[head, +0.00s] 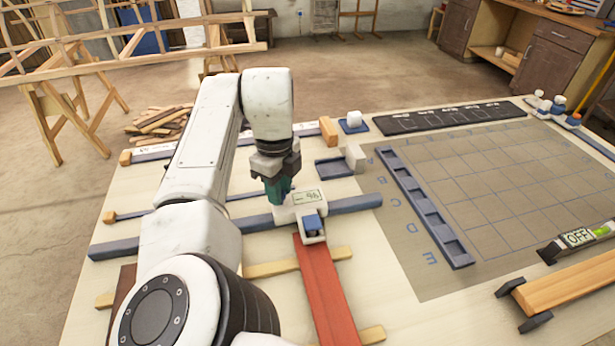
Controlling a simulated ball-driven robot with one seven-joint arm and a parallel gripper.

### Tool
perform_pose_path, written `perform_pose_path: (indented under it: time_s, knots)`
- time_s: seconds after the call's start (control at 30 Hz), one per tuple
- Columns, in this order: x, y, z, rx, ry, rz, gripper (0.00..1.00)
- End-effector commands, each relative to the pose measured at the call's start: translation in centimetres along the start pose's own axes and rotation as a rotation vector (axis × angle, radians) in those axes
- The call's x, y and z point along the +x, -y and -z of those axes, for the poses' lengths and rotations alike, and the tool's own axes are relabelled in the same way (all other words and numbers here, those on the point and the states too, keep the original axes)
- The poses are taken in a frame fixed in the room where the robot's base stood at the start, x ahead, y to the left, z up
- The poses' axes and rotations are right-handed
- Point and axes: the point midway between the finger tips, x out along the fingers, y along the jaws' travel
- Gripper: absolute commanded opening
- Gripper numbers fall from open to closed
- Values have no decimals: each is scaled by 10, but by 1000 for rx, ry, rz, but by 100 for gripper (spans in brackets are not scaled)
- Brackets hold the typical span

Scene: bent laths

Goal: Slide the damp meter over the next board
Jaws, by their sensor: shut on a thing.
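The damp meter (300,203) is a white block with a small pale display and a blue part at its near end. It is at the far end of a red board (326,295), beside a blue-grey rail (355,203). I cannot tell whether it touches the board. My gripper (279,192) points down at the meter's left side and is shut on it; teal shows between gripper and meter, and the exact grip is partly hidden. A dark brown board (124,288) lies left of the red one, mostly hidden by my arm.
Pale battens (270,268) lie under the boards. A slotted blue-grey strip (425,205) and a gridded mat (490,180) are to the right. A small open tray (334,168) sits just behind the meter. An orange-brown beam (570,284) lies at front right.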

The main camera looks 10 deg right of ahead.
Motion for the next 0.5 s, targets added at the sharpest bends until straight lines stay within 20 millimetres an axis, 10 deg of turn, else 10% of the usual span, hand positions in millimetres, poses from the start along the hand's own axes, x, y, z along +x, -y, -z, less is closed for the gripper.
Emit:
perform_pose_path:
  time_s: [0.33, 0.37, 0.5]
  knots:
    - [-1, -3, -4, 2, 4, 3, 0]
    - [-1, -3, -4, 2, 4, 3, 28]
    - [-1, -3, -4, 2, 3, 2, 41]
